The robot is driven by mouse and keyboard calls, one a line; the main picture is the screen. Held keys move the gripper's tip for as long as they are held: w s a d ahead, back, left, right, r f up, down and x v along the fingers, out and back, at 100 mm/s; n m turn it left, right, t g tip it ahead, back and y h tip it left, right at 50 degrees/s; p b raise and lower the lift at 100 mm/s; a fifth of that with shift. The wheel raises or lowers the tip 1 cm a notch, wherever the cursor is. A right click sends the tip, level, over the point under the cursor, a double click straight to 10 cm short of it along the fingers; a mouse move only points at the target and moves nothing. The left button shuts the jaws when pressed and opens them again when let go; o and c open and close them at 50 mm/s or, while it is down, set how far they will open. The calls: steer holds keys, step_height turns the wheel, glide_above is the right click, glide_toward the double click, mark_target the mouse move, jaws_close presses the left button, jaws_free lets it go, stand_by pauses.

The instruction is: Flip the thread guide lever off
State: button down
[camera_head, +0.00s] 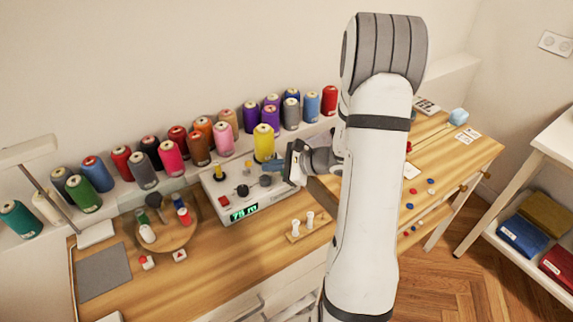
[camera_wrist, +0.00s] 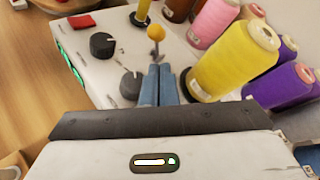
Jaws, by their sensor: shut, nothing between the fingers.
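A lever with a yellow-orange ball on top (camera_wrist: 156,33) stands on the white thread machine (camera_head: 245,213) in the wrist view. I take it to be the thread guide lever. My gripper (camera_head: 270,165) is over the right part of the machine in the head view. Its blue fingers are together and empty, and they also show in the wrist view (camera_wrist: 161,72). The fingertips are just in front of the lever's base, very close to it. I cannot tell whether they touch it.
A tall yellow spool (camera_wrist: 235,55) stands close to the right of the fingers. Two dark knobs (camera_wrist: 102,44) and a red button (camera_wrist: 82,21) are to the left. Several thread spools line the shelf behind. A small rack with white spools (camera_head: 303,225) is in front.

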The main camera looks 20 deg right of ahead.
steer(key=shift+w+a+r, duration=0.15)
steer(key=shift+a+r, duration=0.05)
steer(key=shift+a, duration=0.35)
steer(key=shift+w+a+r, duration=0.15)
steer(key=shift+a+r, duration=0.05)
steer(key=shift+a, duration=0.3)
